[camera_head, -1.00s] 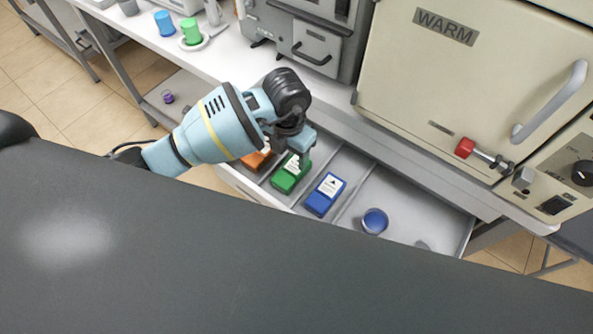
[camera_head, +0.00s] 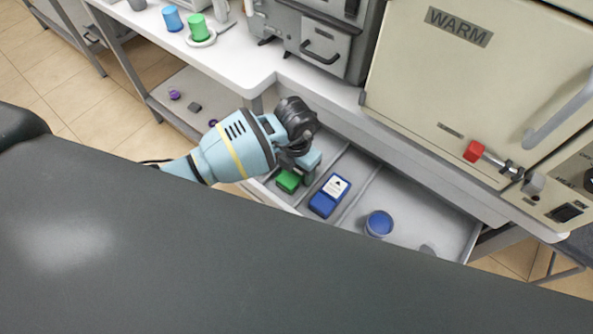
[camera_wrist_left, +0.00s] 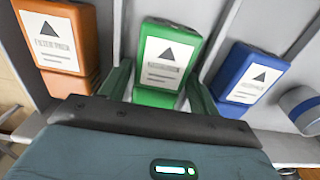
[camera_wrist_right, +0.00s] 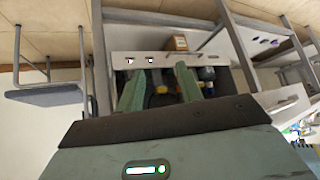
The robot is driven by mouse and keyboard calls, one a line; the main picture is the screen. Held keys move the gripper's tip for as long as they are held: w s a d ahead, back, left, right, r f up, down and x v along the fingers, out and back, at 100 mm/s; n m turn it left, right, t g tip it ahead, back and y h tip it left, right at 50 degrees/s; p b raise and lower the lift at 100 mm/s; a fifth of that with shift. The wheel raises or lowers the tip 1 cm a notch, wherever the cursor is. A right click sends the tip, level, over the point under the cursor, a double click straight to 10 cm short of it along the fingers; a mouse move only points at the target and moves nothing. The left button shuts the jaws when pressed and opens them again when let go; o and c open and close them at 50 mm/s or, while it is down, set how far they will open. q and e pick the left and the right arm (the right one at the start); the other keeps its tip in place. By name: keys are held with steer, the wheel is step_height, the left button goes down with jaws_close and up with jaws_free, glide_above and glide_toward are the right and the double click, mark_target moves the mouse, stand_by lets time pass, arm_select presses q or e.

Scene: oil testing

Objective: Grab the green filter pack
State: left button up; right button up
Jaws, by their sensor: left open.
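The green filter pack (camera_head: 288,182) lies in the open drawer, partly hidden by my left gripper in the head view. In the left wrist view the green pack (camera_wrist_left: 172,30) has a white label with a dark triangle. My left gripper (camera_head: 307,163) is just above it. Its fingers (camera_wrist_left: 161,90) are open, one at each side of the pack's near end. I cannot tell whether they touch it. My right gripper (camera_wrist_right: 160,86) is open and empty, away from the drawer with the packs.
An orange pack (camera_wrist_left: 83,20) lies left of the green one and a blue pack (camera_head: 323,204) right of it, with drawer dividers between. A blue round container (camera_head: 378,223) is further right. The WARM oven (camera_head: 450,90) stands behind the drawer. The dark surface (camera_head: 200,260) fills the foreground.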

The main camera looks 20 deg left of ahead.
arm_select(q)
steer(key=shift+f, duration=0.2)
steer(key=c, duration=0.8)
steer(key=shift+c, duration=0.2)
steer(key=shift+r, duration=0.2)
step_height(320, 180, up, 10)
steer(key=shift+f+p, duration=0.1)
steer(key=shift+p, duration=0.4)
arm_select(e)
steer(key=shift+w+d+r, duration=0.1)
steer(key=shift+w+r, duration=0.35)
steer(key=shift+r, duration=0.15)
steer(key=shift+s, duration=0.1)
